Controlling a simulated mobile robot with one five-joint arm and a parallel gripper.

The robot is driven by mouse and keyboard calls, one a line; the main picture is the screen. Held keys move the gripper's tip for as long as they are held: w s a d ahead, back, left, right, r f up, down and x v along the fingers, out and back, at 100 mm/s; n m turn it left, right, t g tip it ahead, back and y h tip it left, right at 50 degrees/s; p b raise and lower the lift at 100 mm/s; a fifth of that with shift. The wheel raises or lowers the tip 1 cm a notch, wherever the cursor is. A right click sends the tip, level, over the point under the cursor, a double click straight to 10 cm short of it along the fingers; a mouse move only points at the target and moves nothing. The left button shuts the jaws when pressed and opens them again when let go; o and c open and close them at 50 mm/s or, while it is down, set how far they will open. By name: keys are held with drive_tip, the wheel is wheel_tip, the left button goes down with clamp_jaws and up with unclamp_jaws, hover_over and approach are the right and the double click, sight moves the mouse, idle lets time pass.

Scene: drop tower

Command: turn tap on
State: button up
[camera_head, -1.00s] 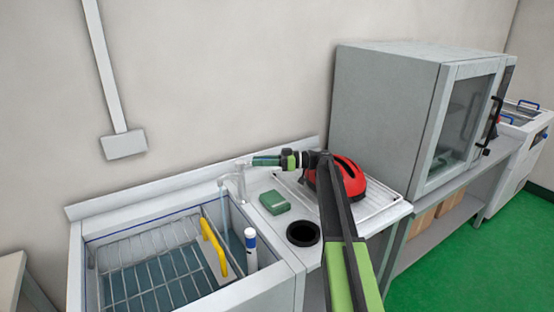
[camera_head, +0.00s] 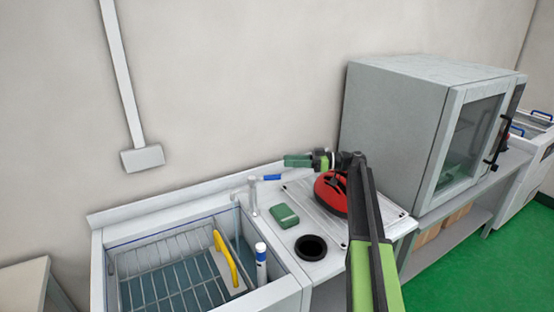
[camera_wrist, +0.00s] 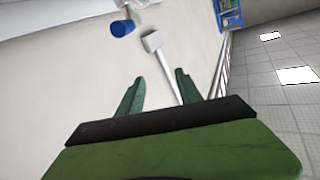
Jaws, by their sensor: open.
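The tap (camera_head: 252,195) is a slim pale post at the back edge of the sink, with its spout towards the basin. Its blue lever (camera_head: 271,177) points right. A blue piece at the top left there (camera_wrist: 122,28) may be the lever; I cannot tell.
The sink basin (camera_head: 97,270) holds a wire rack and a yellow handle (camera_head: 226,258). A grey cabinet (camera_head: 395,135) stands further right.

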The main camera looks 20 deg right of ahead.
drive_tip(key=shift+s+d+r+p, duration=0.35)
drive_tip(key=shift+s+d+r, duration=0.25)
drive_tip(key=shift+d, duration=0.25)
drive_tip(key=shift+s+d+r+p, duration=0.35)
drive_tip(key=shift+s+d+r, duration=0.25)
drive_tip(key=shift+d, duration=0.2)
drive_tip(key=shift+c, duration=0.2)
